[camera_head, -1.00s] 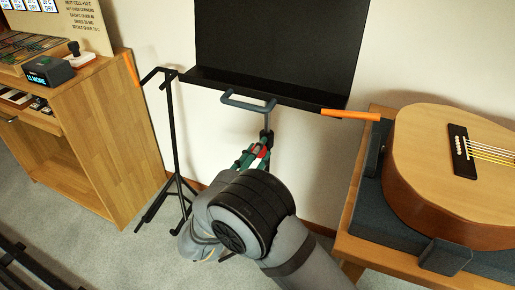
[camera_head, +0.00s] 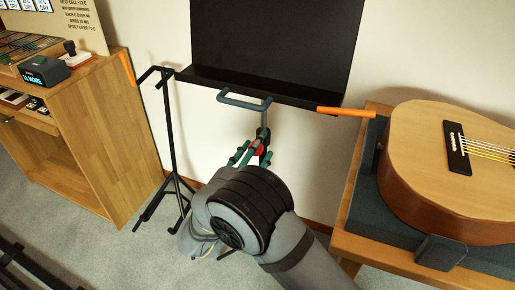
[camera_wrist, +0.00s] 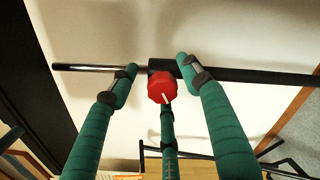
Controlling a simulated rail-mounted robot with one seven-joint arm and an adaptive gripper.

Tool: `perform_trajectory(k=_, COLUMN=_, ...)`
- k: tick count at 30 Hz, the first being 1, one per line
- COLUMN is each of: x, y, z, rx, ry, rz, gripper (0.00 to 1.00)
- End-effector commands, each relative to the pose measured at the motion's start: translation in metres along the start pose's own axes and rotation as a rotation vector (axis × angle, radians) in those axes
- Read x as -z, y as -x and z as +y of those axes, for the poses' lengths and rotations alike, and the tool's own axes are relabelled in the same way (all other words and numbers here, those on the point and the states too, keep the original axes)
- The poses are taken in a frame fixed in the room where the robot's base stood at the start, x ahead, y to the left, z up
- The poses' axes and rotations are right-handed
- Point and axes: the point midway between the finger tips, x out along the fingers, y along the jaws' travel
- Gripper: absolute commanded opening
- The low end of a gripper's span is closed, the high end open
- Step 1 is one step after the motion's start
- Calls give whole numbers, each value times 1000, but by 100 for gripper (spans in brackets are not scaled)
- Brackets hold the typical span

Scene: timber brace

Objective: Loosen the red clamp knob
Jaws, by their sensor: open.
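The red clamp knob (camera_wrist: 160,88) is at the centre of the wrist view, with a pale pointer line on it. It sits on a black clamp collar (camera_wrist: 158,68) around the stand's post, which is part silver rod and part black tube. My gripper (camera_wrist: 157,75) is open, its green fingers spread left, right and below the knob. I see no clear contact with it. In the head view the knob (camera_head: 261,151) shows as a small red patch below the black music stand (camera_head: 270,85), partly hidden by my fingers.
A grey-blue handle (camera_head: 245,101) and an orange bar (camera_head: 346,111) stick out by the stand's tray. A guitar (camera_head: 440,170) lies on a padded bench at right. A black stand (camera_head: 172,140) and a wooden cabinet (camera_head: 105,140) are at left.

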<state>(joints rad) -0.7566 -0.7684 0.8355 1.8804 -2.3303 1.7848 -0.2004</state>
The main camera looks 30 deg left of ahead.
Motion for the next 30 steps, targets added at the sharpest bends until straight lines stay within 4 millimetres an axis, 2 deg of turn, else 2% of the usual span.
perform_trajectory(k=5, x=2, y=5, z=1, rx=-3, ry=1, rz=4, gripper=48)
perform_trajectory(k=8, x=2, y=16, z=2, rx=-4, ry=0, rz=5, gripper=48)
perform_trajectory(k=21, x=1, y=102, z=1, rx=-3, ry=0, rz=3, gripper=48)
perform_trajectory(k=25, x=0, y=115, z=0, rx=-1, ry=0, rz=1, gripper=48)
perform_trajectory(k=30, x=0, y=120, z=0, rx=0, ry=0, rz=0, gripper=48)
